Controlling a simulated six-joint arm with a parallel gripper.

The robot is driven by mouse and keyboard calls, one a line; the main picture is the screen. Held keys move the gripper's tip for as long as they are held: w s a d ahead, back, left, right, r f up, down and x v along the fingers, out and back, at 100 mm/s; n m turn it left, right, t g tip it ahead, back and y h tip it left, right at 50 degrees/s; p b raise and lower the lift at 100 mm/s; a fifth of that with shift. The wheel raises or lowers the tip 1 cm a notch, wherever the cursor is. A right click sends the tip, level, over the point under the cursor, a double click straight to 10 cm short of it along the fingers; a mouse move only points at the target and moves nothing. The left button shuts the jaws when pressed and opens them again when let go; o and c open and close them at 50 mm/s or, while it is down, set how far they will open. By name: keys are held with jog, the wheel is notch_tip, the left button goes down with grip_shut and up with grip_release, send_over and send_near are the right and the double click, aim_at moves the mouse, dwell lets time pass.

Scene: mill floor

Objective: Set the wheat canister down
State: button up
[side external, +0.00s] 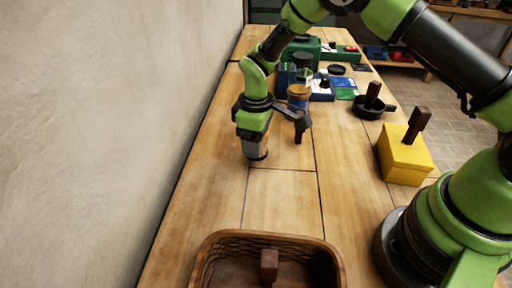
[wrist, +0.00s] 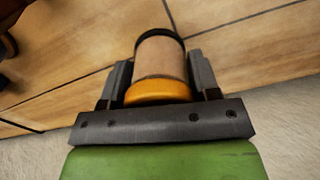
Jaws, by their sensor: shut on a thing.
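The wheat canister (wrist: 160,58) has an orange lid, a pale tan body and a dark band at its far end. My gripper (wrist: 161,72) is shut on it, with one finger on each side in the wrist view. In the side view my gripper (side external: 256,146) points down over the left part of the wooden table and hides most of the canister (side external: 259,154). Its dark lower end shows just below the fingers, at or very close to the tabletop. I cannot tell whether it touches the wood.
Another orange-lidded jar (side external: 298,92) stands behind my gripper, near blue and green boxes. A dark brown upright piece (side external: 300,127) is just right of my gripper. The table between is clear.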

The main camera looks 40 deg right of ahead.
jog(key=shift+f, duration=1.2)
jog(key=shift+f, duration=0.1)
jog(key=o, duration=1)
jog(key=shift+o, duration=0.2)
notch_tip(320, 180, up, 12)
jog(key=shift+r, duration=0.15)
